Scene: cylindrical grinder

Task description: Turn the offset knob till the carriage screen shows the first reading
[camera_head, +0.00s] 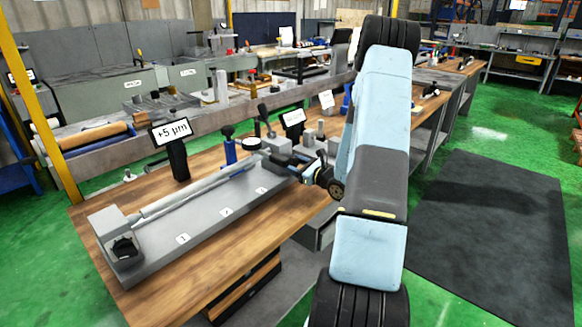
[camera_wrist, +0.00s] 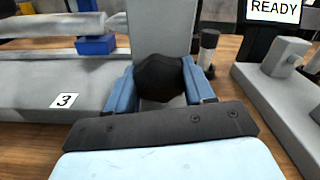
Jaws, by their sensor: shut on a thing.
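My gripper (camera_wrist: 160,80) is shut on a black faceted knob (camera_wrist: 158,76); its blue fingers are on either side of the knob, in front of an upright grey block (camera_wrist: 157,28). In the head view my gripper (camera_head: 306,172) is at the right end of the long grey bed (camera_head: 150,262), and the knob is hard to make out there. A screen (camera_head: 172,131) on a black post behind the bed reads "+5 µm". A second screen (camera_wrist: 274,10) at the upper right of the wrist view reads "READY". I cannot tell the knob's angle.
The bed carries a long rod (camera_head: 190,192) and several numbered labels; label 3 (camera_wrist: 65,101) is left of my gripper. A blue post (camera_head: 229,150) stands behind the bed. A grey block unit (camera_wrist: 285,95) stands at right. The wooden bench front (camera_head: 225,255) is clear.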

